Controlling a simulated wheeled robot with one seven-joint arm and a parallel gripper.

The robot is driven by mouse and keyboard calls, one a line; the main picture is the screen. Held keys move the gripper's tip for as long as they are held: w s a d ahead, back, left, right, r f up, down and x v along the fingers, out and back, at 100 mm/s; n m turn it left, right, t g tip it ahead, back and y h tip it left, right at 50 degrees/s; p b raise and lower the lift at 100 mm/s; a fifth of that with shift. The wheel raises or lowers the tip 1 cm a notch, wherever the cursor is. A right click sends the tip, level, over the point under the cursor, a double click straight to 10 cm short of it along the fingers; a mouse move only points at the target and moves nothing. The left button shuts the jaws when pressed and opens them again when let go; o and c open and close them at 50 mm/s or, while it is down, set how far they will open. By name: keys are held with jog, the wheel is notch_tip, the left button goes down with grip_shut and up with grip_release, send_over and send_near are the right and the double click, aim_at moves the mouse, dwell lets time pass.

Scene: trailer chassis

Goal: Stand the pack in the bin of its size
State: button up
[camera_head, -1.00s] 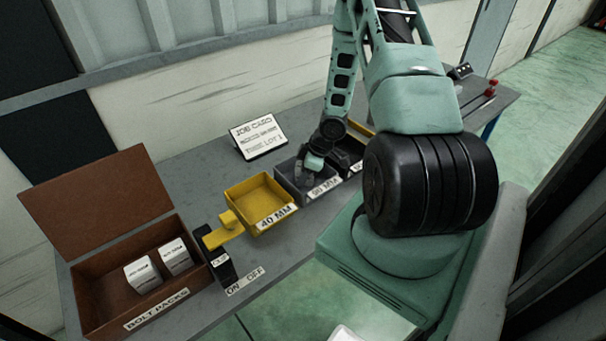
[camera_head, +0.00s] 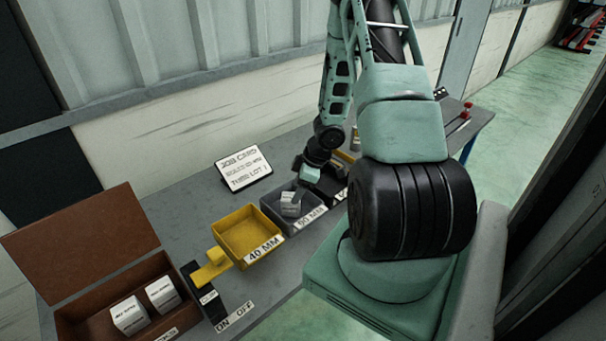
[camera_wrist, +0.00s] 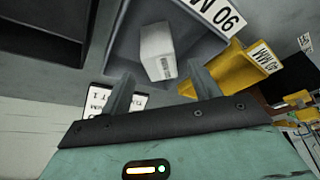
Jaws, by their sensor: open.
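A white pack (camera_wrist: 157,50) with a small printed label is inside the grey bin (camera_wrist: 185,25), whose tag looks like 90 MM. In the head view this pack (camera_head: 290,207) shows in the grey bin (camera_head: 270,211), just below my gripper (camera_head: 302,188). In the wrist view my gripper (camera_wrist: 162,80) is open, with its two fingers apart and the pack beyond their tips, not held. Whether the pack stands fully upright or leans is hard to tell. The yellow bin (camera_head: 232,248) marked 40 MM looks empty.
A brown box (camera_head: 75,315) marked for bolt packs holds two white packs (camera_head: 128,315) (camera_head: 162,293). A yellow clamp-like part (camera_head: 212,268) and ON/OFF plate (camera_head: 235,317) sit beside it. A job card (camera_head: 243,170) stands behind the bins. A dark bin (camera_head: 328,190) is right of the grey one.

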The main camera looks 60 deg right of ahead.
jog(key=a+v, duration=0.1)
jog(key=v, duration=0.3)
jog(key=w+a+r+h, duration=0.2)
jog(key=w+a+r, duration=0.6)
jog(key=a+r, duration=0.6)
jog(key=a, duration=0.5)
jog(key=s+a+r+g, duration=0.1)
jog(key=s+a+r, duration=0.25)
jog(key=a, duration=0.35)
jog(key=s+a+r+g, duration=0.1)
jog(key=s+a+r, duration=0.1)
jog(key=s+a, duration=0.45)
jog(key=s+a+r+n+g, duration=0.1)
jog(key=s+a+r, duration=0.1)
jog(key=s+a, duration=0.7)
jog(key=s, duration=0.3)
jog(key=shift+r+n+g+p, duration=0.3)
jog(key=shift+r+g+p, duration=0.1)
notch_tip(320, 180, down, 8)
jog(key=b, duration=0.8)
jog(key=shift+f, duration=0.15)
